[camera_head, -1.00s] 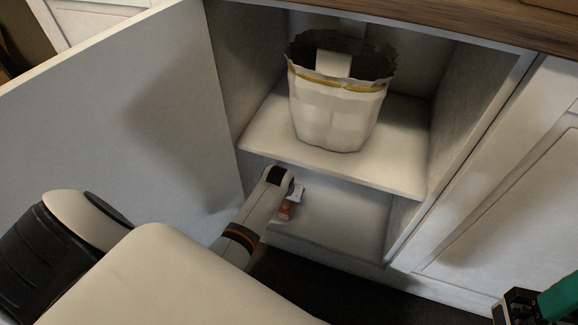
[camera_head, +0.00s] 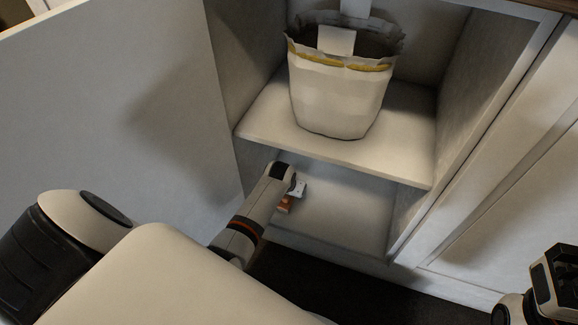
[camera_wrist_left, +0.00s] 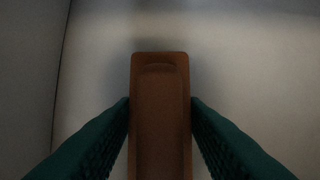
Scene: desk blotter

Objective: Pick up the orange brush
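The orange brush (camera_head: 285,203) lies in the lower compartment of the cabinet, partly hidden by my left wrist in the head view. In the left wrist view the brush (camera_wrist_left: 160,115) is a long orange-brown block, centred and pointing away from me. My left gripper (camera_wrist_left: 160,108) has one green finger on each side of it. The fingertips line up with the brush's long sides; I cannot tell whether they press on it. The far end of the brush sticks out past the fingertips. My right gripper (camera_head: 558,282) is at the lower right of the head view, its fingers not clearly visible.
A white bin (camera_head: 338,95) with a yellow band stands on the cabinet shelf (camera_head: 260,120) above the brush. The open cabinet door (camera_head: 110,110) is on the left. A closed cabinet front (camera_head: 510,210) is on the right.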

